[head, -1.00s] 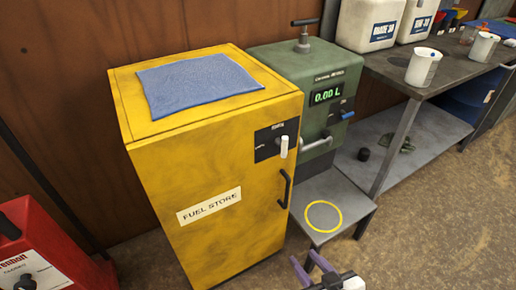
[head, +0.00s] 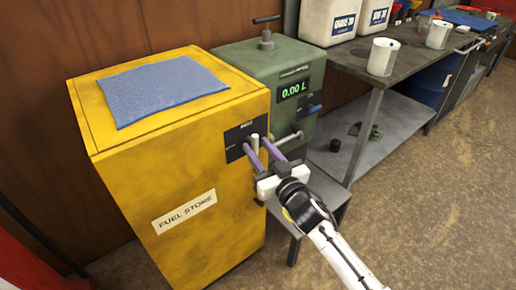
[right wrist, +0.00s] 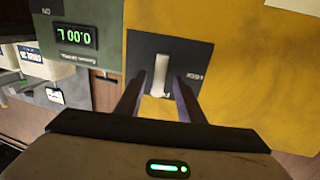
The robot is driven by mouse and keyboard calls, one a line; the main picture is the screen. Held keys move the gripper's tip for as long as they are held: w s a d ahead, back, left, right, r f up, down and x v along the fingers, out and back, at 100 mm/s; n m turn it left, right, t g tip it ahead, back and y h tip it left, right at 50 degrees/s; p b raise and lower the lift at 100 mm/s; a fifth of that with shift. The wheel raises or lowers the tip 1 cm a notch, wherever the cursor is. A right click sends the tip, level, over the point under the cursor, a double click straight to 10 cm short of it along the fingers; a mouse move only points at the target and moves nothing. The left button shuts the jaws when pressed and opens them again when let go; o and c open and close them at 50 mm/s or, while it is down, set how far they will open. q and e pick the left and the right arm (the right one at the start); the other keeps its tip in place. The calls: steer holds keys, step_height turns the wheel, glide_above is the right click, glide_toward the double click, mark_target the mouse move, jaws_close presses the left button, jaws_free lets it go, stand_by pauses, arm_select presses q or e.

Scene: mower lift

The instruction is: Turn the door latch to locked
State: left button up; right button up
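The yellow fuel store cabinet (head: 130,190) stands at left in the head view. Its door latch, a white handle (head: 254,141) on a black plate (head: 233,152), is at the door's upper right. In the right wrist view the latch handle (right wrist: 160,70) shows between my fingers, along the line they point. My right gripper (head: 256,145) is open, its purple fingers on either side of the handle. A gap shows on both sides in the wrist view (right wrist: 158,86); I cannot tell if either finger touches. My gripper and arm hide the door's pull handle. My left gripper is not in view.
A blue cloth (head: 160,90) lies on the cabinet. A green dispenser (head: 290,75) reading 0.00 L stands close at its right, with a grey stand below. A workbench (head: 350,62) with jugs and cups runs to the right. The floor at right is clear.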

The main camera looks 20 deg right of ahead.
steer(key=shift+w, duration=0.35)
jaws_close()
